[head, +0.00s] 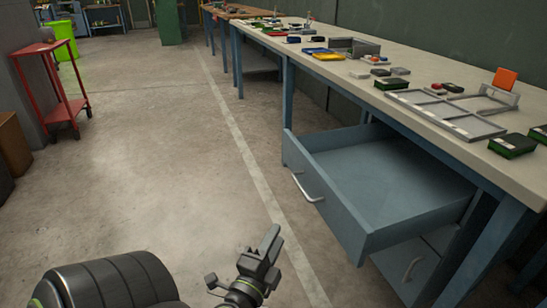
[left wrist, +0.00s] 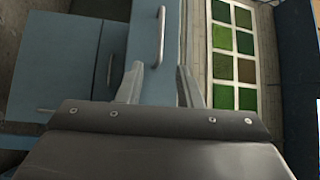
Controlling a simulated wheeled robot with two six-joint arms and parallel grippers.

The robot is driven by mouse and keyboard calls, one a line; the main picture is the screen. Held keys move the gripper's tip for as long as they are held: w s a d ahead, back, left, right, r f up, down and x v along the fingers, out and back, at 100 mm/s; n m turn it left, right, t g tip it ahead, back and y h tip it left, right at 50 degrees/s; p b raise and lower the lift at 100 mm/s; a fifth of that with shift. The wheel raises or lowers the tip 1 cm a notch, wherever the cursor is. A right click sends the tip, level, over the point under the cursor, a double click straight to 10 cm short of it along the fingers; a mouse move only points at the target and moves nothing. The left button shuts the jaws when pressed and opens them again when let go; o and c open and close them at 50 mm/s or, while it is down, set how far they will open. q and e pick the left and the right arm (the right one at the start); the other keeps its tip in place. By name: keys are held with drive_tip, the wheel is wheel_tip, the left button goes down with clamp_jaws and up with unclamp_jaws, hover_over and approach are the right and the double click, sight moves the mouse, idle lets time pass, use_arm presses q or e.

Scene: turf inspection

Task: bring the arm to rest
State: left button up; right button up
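My left gripper (head: 266,252) is at the bottom centre of the head view, over the concrete floor, left of the workbench and its open drawer. In the left wrist view its two fingers (left wrist: 160,82) stand apart with nothing between them, so it is open and empty. The part of my left arm nearest the camera fills the bottom left of the head view. My right gripper is in neither view.
A blue drawer (head: 385,185) stands pulled out and empty under the workbench (head: 425,83). A grey divided tray (head: 445,112) and small parts lie on top. A red cart (head: 56,88) stands at left. The floor (head: 150,150) between is clear.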

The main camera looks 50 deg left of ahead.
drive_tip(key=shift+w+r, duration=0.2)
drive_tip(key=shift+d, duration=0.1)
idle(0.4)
